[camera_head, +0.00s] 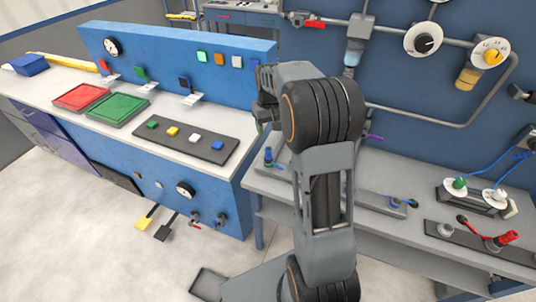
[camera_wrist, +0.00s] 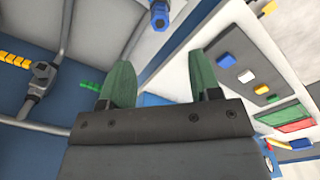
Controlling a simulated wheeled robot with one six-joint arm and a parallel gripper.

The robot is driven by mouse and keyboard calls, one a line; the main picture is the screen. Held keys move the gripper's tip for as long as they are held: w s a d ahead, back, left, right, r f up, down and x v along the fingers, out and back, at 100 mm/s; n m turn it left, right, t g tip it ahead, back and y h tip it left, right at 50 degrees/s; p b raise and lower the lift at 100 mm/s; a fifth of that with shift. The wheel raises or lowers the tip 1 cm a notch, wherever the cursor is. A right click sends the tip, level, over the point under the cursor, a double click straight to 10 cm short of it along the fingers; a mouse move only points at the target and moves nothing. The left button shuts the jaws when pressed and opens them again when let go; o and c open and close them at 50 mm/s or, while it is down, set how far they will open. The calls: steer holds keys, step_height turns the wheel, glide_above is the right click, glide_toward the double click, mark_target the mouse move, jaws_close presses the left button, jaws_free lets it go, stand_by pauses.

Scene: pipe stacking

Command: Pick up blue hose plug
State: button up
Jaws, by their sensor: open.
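A blue plug-like piece (camera_wrist: 160,14) shows at the top edge of the wrist view, beyond the fingertips and apart from them. A small upright blue piece (camera_head: 268,156) stands at the left end of the lower grey bench in the head view; it looks like the same piece. My gripper (camera_wrist: 163,72) is open and empty, its two green fingers spread apart. In the head view my gripper (camera_head: 260,122) hangs above the bench's left end, partly hidden by my arm.
A dark strip with coloured blocks (camera_head: 185,139), a red tray (camera_head: 81,97) and a green tray (camera_head: 118,109) lie on the left counter. Grey pipes (camera_head: 470,110) line the blue wall. Another blue-ended fitting (camera_head: 409,203) lies along the lower bench.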

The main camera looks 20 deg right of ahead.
mark_target(268, 148)
steer(key=f, duration=0.8)
steer(key=shift+w+d+f+p, duration=0.15)
steer(key=shift+w+f+p, duration=0.1)
steer(key=shift+p, duration=0.15)
steer(key=shift+f+p, duration=0.75)
steer(key=shift+f, duration=2)
jaws_close()
